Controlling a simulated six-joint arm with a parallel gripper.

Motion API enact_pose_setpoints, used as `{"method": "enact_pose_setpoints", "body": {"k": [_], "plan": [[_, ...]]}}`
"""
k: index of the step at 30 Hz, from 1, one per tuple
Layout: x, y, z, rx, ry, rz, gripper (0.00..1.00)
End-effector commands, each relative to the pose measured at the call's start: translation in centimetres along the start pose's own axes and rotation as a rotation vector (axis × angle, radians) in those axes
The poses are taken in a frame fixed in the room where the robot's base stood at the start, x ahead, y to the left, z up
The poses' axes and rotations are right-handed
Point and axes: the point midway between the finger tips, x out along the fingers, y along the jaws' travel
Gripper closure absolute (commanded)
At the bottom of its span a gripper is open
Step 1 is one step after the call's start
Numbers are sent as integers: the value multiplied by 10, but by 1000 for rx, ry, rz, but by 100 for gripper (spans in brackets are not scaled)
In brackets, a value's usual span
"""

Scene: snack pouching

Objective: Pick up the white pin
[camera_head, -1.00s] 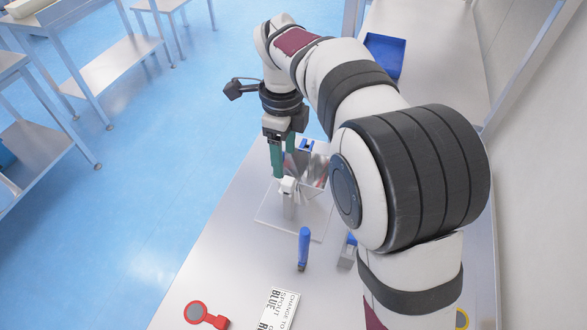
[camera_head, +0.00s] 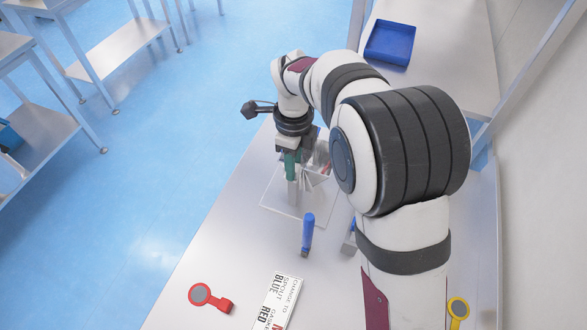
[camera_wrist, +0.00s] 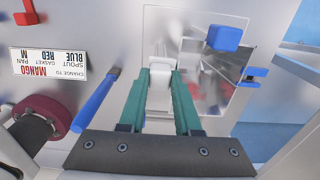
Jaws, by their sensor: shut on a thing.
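The white pin (camera_head: 292,193) stands upright on a clear plate (camera_head: 274,204) on the metal bench. My gripper (camera_head: 291,173) points down over it with its green fingers at the pin's upper part. In the wrist view the white pin (camera_wrist: 158,98) lies between the two green fingers (camera_wrist: 160,80), and they are shut on it. The pin's lower end still shows below the fingers in the head view. I cannot tell whether it touches the plate.
Shiny metallic pieces (camera_head: 315,172) stand close on the right of the pin. A blue-handled tool (camera_head: 308,230) lies in front. A printed sign (camera_head: 278,303) and a red round-ended tool (camera_head: 208,297) lie nearer. A blue tray (camera_head: 390,42) is at the back right.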

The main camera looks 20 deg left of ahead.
Motion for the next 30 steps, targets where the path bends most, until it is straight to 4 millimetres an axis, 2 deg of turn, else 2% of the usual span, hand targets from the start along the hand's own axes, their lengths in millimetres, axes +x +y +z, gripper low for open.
{"method": "enact_pose_setpoints", "body": {"k": [2,13,17,20,30], "plan": [[0,0,0,0,0,0,100],[-3,0,0,0,-1,-1,100],[-18,-1,0,-1,-2,-4,100],[-38,-1,1,1,-2,-4,100],[-88,-7,-78,5,0,-3,100]]}}
